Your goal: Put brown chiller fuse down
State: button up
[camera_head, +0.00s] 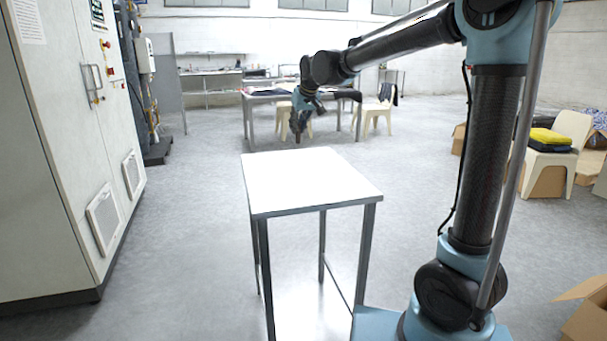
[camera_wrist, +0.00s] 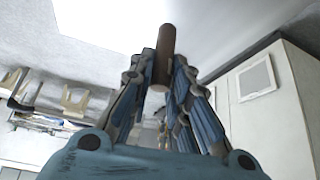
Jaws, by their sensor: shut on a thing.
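The brown chiller fuse (camera_wrist: 165,50) is a small brown cylinder between the fingertips in the wrist view. My gripper (camera_wrist: 162,72) is shut on it, and one end sticks out past the fingertips. In the head view my gripper (camera_head: 297,132) points down above the far edge of a white-topped table (camera_head: 310,182). The fuse is too small to make out clearly there. The table top is bare, and it also shows as the white surface in the wrist view (camera_wrist: 100,20).
A tall grey cabinet (camera_head: 62,150) with handles and vents stands at the left. Farther back are a work table (camera_head: 262,97) and pale chairs (camera_head: 376,115). Cardboard boxes (camera_head: 588,312) and a chair with folded cloths (camera_head: 548,140) are at the right. The floor around the table is clear.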

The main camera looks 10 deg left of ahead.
send_over(298, 169)
jog(key=shift+w+f, duration=0.15)
jog(key=shift+f, duration=4.85)
jog(key=shift+f, duration=0.1)
jog(key=o, duration=0.9)
jog(key=shift+c, duration=0.2)
jog(key=v, duration=1.2)
